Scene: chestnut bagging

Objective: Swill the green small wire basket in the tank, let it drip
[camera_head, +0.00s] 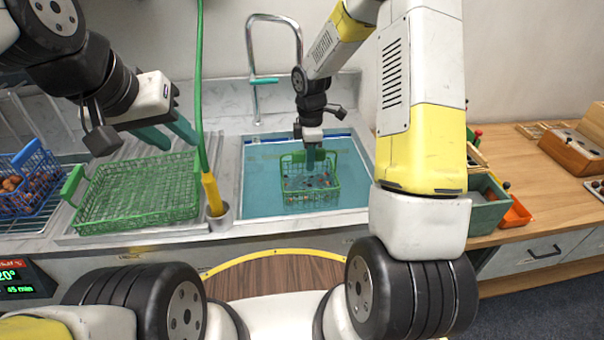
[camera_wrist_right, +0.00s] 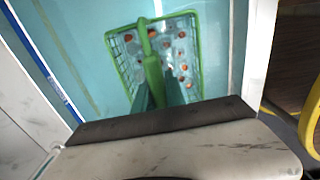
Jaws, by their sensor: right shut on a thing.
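The green small wire basket (camera_head: 310,182) is in the water-filled tank (camera_head: 262,165), toward its middle right. Small brown and reddish pieces lie in it; the basket also shows in the right wrist view (camera_wrist_right: 197,55). My right gripper (camera_head: 312,158) reaches down over the tank and is shut on the basket's green handle (camera_wrist_right: 152,68). I cannot tell how deep the basket sits in the water. My left gripper (camera_head: 172,135) is open and empty, above a larger green wire basket.
The larger green wire basket (camera_head: 140,200) stands empty on the drainboard left of the tank. A blue basket with chestnuts (camera_head: 35,180) is at far left. A green hose with yellow nozzle (camera_head: 212,192) hangs beside the tank. A faucet (camera_head: 255,80) rises behind it.

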